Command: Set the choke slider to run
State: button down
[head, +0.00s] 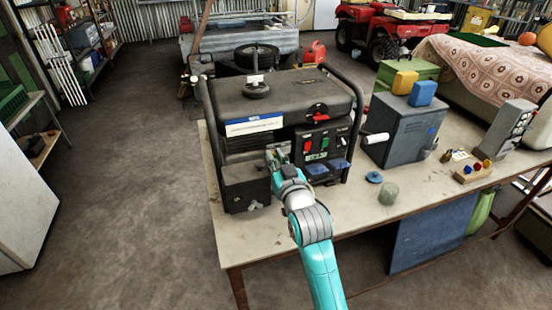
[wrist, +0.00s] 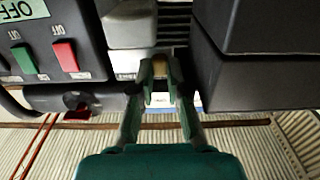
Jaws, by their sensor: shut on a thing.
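The black generator (head: 285,100) stands on the workbench, with its control panel (head: 325,145) facing me. My gripper (head: 276,156) is at the generator's front, in the gap between the panel and a dark box (head: 246,186) at the lower left. In the wrist view my gripper (wrist: 160,74) is shut on a small tan piece, seemingly the choke slider (wrist: 161,64). The fingers hide most of it, and its position along its travel cannot be read.
In the wrist view, green (wrist: 24,60) and red (wrist: 66,55) switches sit left of the fingers, and a dark block (wrist: 240,75) is close on the right. On the workbench (head: 290,222), a grey metal box (head: 400,132) and a small jar (head: 388,193) stand right of the generator.

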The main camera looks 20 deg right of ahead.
jog(key=c, duration=1.4)
grip_release()
jog(key=shift+a, duration=0.15)
jog(key=s, duration=1.2)
jog(key=s+f+g, duration=0.2)
jog(key=s+f, duration=1.3)
jog(key=s, duration=0.4)
jog(key=s+g, duration=0.1)
jog(key=s, duration=2.1)
jog(key=shift+s+f, duration=0.35)
jog(key=shift+s, duration=0.05)
